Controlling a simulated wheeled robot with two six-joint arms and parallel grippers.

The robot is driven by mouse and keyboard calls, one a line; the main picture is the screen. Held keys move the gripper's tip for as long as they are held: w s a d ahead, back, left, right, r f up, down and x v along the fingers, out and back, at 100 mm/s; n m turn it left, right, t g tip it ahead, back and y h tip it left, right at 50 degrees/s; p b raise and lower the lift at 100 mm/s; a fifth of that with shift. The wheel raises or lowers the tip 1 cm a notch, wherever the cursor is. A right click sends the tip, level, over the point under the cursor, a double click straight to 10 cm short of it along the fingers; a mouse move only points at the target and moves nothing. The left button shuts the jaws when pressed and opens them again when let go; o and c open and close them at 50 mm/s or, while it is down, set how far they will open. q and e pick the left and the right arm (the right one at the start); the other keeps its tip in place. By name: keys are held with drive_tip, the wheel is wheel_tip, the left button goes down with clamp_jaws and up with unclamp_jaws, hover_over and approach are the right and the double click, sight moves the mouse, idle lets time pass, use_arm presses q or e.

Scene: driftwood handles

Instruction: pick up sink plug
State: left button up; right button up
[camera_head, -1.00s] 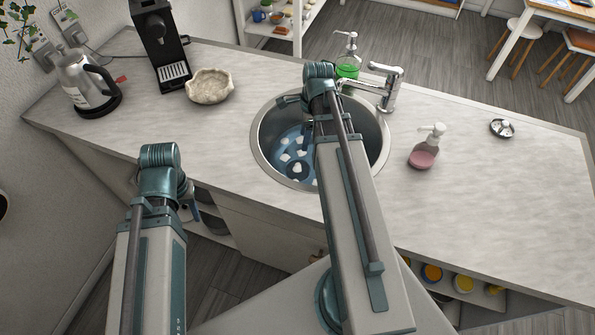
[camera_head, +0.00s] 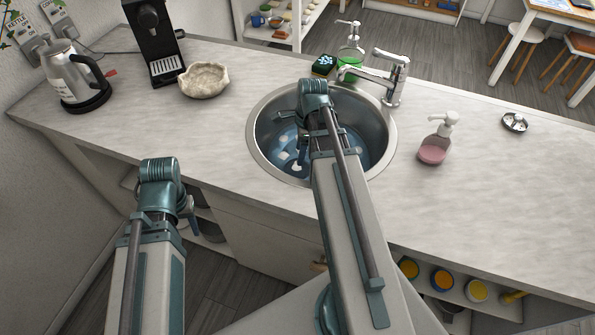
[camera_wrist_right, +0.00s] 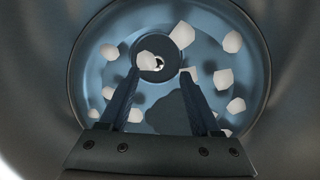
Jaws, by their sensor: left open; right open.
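The sink plug appears to be the dark round disc (camera_wrist_right: 158,62) with a small shiny centre at the bottom of the sink, under bluish water. A pale foam-like piece (camera_wrist_right: 147,60) overlaps it in the right wrist view. My right gripper (camera_wrist_right: 160,76) is open and empty, pointing down into the sink, with its fingertips on either side of the disc's near part. I cannot tell its height above the disc. In the head view my right arm hides the disc. My left gripper (camera_head: 191,212) is in front of the counter's near edge, away from the sink, and mostly hidden by its wrist.
The steel sink (camera_head: 257,152) has a faucet (camera_head: 392,78) at its back right. A green soap bottle (camera_head: 350,55) and a dark sponge (camera_head: 323,65) stand behind it. A pink soap bottle (camera_head: 435,145), a metal disc (camera_head: 515,122) and a pale bowl (camera_head: 204,80) are on the counter.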

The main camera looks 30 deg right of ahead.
sight(297, 167)
drive_tip(key=f+b, duration=0.2)
drive_tip(key=a+f+b, duration=0.1)
drive_tip(key=f+b, duration=0.1)
drive_tip(key=shift+f, duration=0.3)
drive_tip(key=shift+r, duration=0.1)
clamp_jaws()
